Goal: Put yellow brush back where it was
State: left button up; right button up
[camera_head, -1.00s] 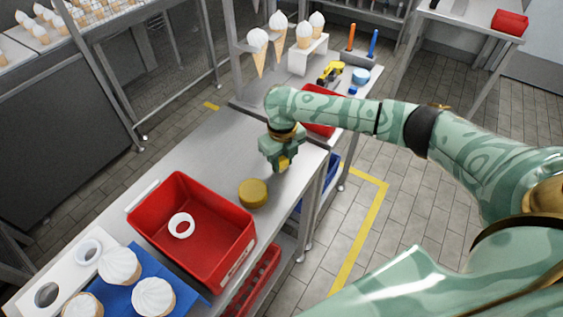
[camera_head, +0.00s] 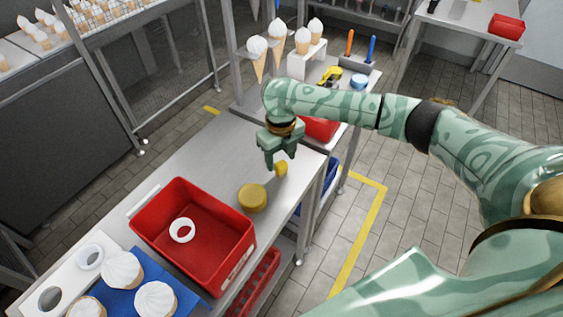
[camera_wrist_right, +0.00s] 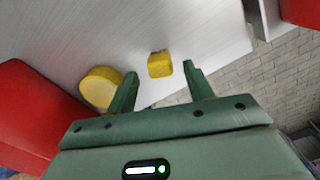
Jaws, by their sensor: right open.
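A small yellow block (camera_head: 281,168), which I take for the yellow brush, stands on the steel table near its right edge. In the right wrist view the yellow block (camera_wrist_right: 160,65) shows just past and between the fingertips, with no finger visibly closed on it. My right gripper (camera_head: 281,161) is open above the block. Its two spread fingers also show in the right wrist view (camera_wrist_right: 160,72). My left gripper is in neither current view.
A round yellow disc (camera_head: 252,198) lies just left of the block. A red bin (camera_head: 247,250) with a white ring (camera_head: 182,230) stands at the front left. White-topped cones (camera_head: 155,298) sit beside it. Another red bin (camera_head: 320,128) is behind the gripper.

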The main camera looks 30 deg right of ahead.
aim_at(281, 163)
notch_tip(281, 163, up, 8)
jog(key=p, duration=0.2)
